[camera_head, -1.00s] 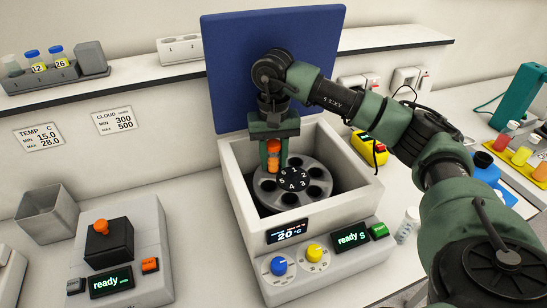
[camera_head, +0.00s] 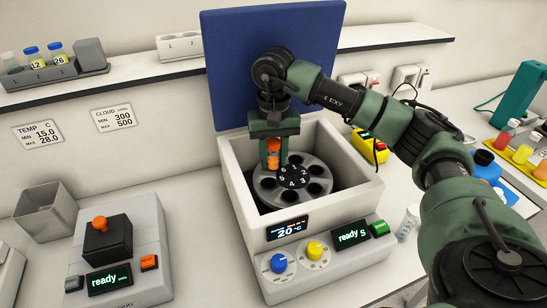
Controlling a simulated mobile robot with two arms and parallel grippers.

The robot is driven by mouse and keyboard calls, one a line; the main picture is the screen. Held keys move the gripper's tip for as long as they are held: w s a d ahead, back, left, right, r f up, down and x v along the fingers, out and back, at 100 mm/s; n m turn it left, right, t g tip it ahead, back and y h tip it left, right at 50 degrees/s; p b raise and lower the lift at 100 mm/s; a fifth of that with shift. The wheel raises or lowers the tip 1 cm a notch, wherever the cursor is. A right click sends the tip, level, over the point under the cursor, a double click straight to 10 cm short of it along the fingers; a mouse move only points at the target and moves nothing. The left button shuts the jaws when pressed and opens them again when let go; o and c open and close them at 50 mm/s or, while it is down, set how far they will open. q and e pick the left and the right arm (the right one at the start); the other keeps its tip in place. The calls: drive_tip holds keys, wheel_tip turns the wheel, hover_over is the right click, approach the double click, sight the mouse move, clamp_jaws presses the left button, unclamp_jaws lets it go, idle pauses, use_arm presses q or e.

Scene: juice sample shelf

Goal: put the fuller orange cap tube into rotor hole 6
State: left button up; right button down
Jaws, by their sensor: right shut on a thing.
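My right gripper (camera_head: 273,163) points down over the left-back part of the dark grey rotor (camera_head: 265,192) inside the open centrifuge. It is shut on the orange cap tube (camera_head: 273,146), whose orange shows between the fingers. The fingers hide most of the tube, so I cannot tell its fill level or whether its lower end is inside a hole. The rotor's black hub (camera_head: 292,178) carries the numbers 1 to 6. The gripper covers the rim beside number 6, and hole 6 is hidden. Several front and right holes look dark and empty. My left gripper is not in view.
The centrifuge's blue lid (camera_head: 245,60) stands open behind the grey housing (camera_head: 350,205). A rack (camera_head: 40,80) with blue-capped vials sits on the shelf. A white-capped bottle (camera_head: 409,222) stands at right.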

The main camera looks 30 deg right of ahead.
sight(273, 142)
drive_tip(key=shift+s+f, duration=0.1)
drive_tip(key=shift+f, duration=0.05)
drive_tip(key=shift+r+p, duration=0.3)
drive_tip(key=shift+p, duration=0.1)
drive_tip(key=shift+r+p, duration=1.1)
drive_tip(key=shift+r, duration=0.85)
drive_tip(key=shift+f+b, duration=1.7)
drive_tip(key=shift+f, duration=0.3)
drive_tip(key=shift+f+b, duration=0.4)
drive_tip(key=shift+r, duration=0.2)
